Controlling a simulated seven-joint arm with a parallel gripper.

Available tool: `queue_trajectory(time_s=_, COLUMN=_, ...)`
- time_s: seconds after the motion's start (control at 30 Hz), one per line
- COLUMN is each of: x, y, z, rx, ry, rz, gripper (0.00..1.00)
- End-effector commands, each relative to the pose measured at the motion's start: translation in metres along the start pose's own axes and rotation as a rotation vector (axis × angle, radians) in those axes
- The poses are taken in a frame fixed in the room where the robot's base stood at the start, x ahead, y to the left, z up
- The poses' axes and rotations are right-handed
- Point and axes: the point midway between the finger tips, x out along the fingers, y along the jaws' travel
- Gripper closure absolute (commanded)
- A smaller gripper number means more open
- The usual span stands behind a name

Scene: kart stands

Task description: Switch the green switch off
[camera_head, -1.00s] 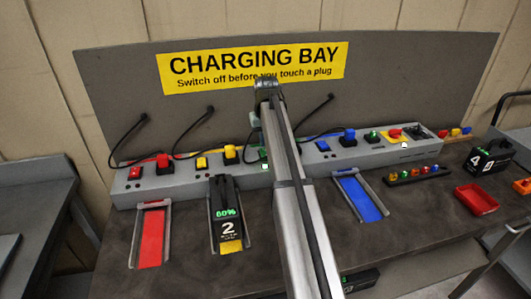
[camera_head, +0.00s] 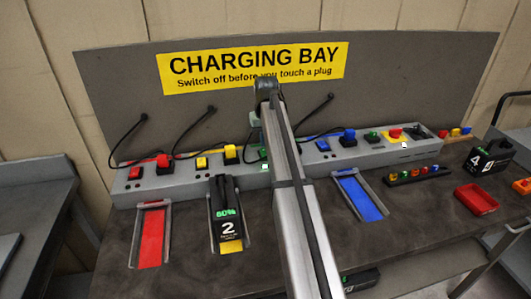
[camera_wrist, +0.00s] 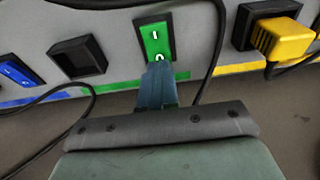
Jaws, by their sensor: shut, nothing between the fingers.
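The green switch (camera_wrist: 155,38) is a rocker in a black frame on the grey charger panel (camera_wrist: 115,20), in the wrist view. Its "I" and "O" marks show, the "O" just above my fingertips. My gripper (camera_wrist: 157,66) is shut and empty, its tips over the lower end of the switch. I cannot tell if they touch it. Which end of the rocker is pressed in is not clear.
An empty black socket (camera_wrist: 78,58) is left of the green switch, a blue switch (camera_wrist: 18,72) beyond it. A yellow plug (camera_wrist: 282,38) sits at right. Dark cables cross nearby. In the head view, battery 2 (camera_head: 228,215) stands in a bay and battery 4 (camera_head: 490,155) at far right.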

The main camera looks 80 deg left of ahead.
Motion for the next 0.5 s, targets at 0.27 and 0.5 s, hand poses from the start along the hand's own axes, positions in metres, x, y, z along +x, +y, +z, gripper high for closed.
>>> queue_trajectory(time_s=0.27, x=0.0018, y=0.0000, z=0.0004, rx=0.000, ry=0.000, rz=0.000, gripper=1.00)
queue_trajectory(time_s=0.5, x=0.0046, y=0.0000, z=0.0007, rx=0.000, ry=0.000, rz=0.000, gripper=1.00)
